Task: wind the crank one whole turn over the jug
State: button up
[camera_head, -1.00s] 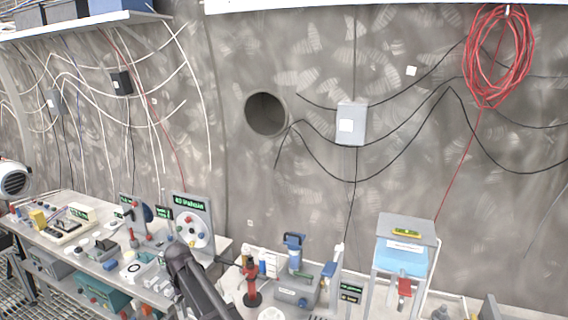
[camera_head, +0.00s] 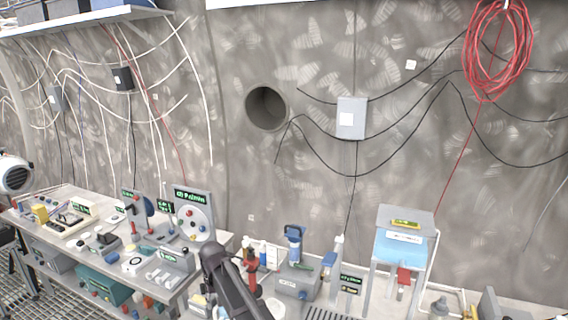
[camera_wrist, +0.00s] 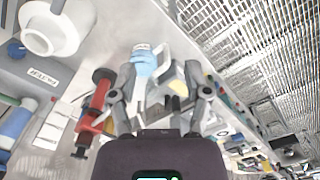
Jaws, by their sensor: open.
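My gripper (camera_wrist: 160,100) is open in the wrist view, with its two fingers spread and no object clearly held. A white item with a light-blue top (camera_wrist: 143,62) shows beyond and between the fingers; I cannot tell whether it is the jug. A red upright fitting (camera_wrist: 95,105) stands left of the left finger. It also shows in the head view (camera_head: 249,262), partly behind my dark arm. A grey unit with a blue top (camera_head: 294,262) stands right of it. I cannot identify the crank with certainty. My gripper is hidden in the head view.
A bench with panels and a round dial (camera_head: 192,222) is at left. A stand with a blue tank (camera_head: 402,248) and red tap is at right. A white round flanged part (camera_wrist: 55,28) is close in the wrist view. Floor grating (camera_wrist: 265,50) lies at right.

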jog(key=s+d+f+m+b, duration=0.1)
jog(key=s+d, duration=0.4)
jog(key=d, duration=0.7)
jog(key=s+d+f+m+b, duration=0.2)
jog(key=s+d+f+b, duration=0.2)
jog(key=d, duration=0.9)
jog(key=s+d+f+m+b, duration=0.2)
jog(key=s+d, duration=0.4)
jog(key=d, duration=0.6)
jog(key=shift+d+f+b, duration=0.25)
jog(key=shift+f+b, duration=0.2)
jog(key=shift+f, duration=0.2)
